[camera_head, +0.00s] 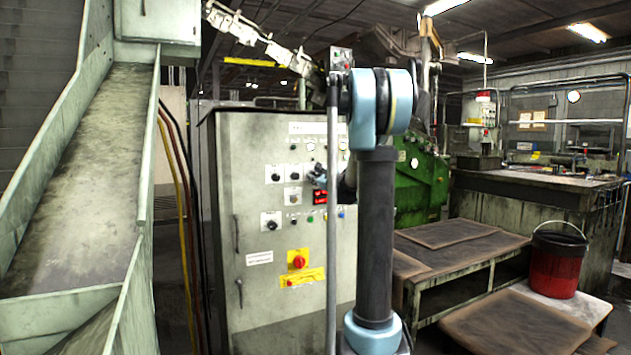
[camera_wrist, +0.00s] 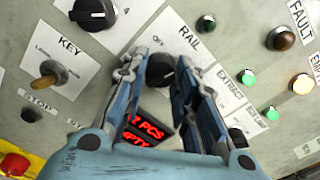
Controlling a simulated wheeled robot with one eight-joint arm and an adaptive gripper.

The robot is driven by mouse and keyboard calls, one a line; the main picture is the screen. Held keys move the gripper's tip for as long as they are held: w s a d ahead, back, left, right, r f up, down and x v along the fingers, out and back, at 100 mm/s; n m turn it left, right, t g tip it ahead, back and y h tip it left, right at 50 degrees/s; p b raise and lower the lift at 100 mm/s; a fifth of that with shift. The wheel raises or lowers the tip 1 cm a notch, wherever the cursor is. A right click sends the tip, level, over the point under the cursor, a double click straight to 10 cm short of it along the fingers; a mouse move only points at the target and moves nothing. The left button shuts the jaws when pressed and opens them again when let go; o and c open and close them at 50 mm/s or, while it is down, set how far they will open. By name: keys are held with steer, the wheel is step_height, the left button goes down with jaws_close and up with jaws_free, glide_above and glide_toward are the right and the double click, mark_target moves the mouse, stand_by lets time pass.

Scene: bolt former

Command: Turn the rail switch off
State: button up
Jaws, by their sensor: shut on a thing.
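The rail switch (camera_wrist: 160,66) is a black rotary knob on a white plate marked RAIL in the wrist view. My gripper (camera_wrist: 163,82) has its two blue fingers on either side of the knob and is shut on it. The fingers hide parts of the knob and its plate, so I cannot tell which way it points. In the head view my gripper (camera_head: 318,178) is at the front of the grey control cabinet (camera_head: 255,200), partly hidden by my arm.
A key switch (camera_wrist: 47,79) and another black knob (camera_wrist: 92,10) are left of the rail switch. A red display (camera_wrist: 140,133) is just below it. Indicator lights (camera_wrist: 302,84) are to the right.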

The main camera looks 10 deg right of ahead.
steer(key=n, duration=0.6)
steer(key=shift+n, duration=0.3)
steer(key=n, duration=0.5)
steer(key=shift+s+a, duration=0.1)
steer(key=shift+c, duration=0.2)
steer(key=o, duration=1.1)
steer(key=shift+f, duration=0.1)
steer(key=v, duration=1.1)
steer(key=shift+s, duration=0.35)
